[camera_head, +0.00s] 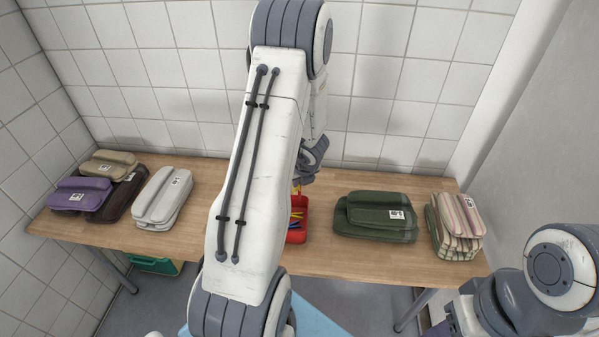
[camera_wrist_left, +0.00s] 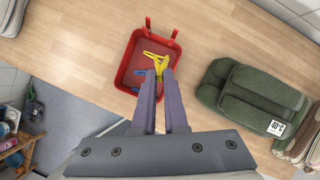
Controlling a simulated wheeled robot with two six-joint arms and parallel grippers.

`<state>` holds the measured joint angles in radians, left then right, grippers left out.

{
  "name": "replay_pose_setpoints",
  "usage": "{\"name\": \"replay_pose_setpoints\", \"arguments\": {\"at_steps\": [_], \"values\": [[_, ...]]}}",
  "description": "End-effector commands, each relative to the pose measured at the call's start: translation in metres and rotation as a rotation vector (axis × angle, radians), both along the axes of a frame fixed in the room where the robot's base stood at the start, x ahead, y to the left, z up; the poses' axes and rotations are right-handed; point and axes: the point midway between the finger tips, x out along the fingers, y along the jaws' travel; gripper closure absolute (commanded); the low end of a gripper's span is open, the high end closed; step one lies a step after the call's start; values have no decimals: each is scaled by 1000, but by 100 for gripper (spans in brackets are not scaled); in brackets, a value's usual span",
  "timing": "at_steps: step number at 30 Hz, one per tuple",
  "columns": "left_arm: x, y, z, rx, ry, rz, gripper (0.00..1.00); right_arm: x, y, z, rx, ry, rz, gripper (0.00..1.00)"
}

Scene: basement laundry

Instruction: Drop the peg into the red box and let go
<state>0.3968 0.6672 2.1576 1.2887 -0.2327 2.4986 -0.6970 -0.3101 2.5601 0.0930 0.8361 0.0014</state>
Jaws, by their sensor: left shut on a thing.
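The red box (camera_wrist_left: 126,62) stands on the wooden table below my left gripper; in the head view its front (camera_head: 297,237) shows just right of my left arm. My left gripper (camera_wrist_left: 160,76) is shut on a yellow peg (camera_wrist_left: 160,63), held over the box opening. In the head view this gripper (camera_head: 297,188) is partly hidden by my arm. Inside the box lie other pegs, including a yellow one (camera_wrist_left: 153,56) and blue ones (camera_wrist_left: 141,72). My right arm shows at the lower right of the head view, but its fingertips do not.
Folded dark green cloths (camera_head: 376,217) and striped cloths (camera_head: 457,226) lie right of the box. Purple (camera_head: 80,194), brown, beige and light grey (camera_head: 163,197) folded cloths lie at left. A green crate (camera_head: 152,265) sits under the table (camera_head: 215,172). A tiled wall stands behind.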

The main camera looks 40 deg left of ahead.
Motion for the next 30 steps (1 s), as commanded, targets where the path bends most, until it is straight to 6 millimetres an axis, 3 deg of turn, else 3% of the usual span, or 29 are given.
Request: {"name": "replay_pose_setpoints", "arguments": {"at_steps": [6,16,30], "values": [[13,9,8,-91,-66,143,100,0,0,1,0,0,0,54],[19,14,9,-120,-89,196,100,0,0,-2,0,0,0,54],[18,13,-44,-119,-87,195,100,0,0,-53,0,0,2,54]]}}
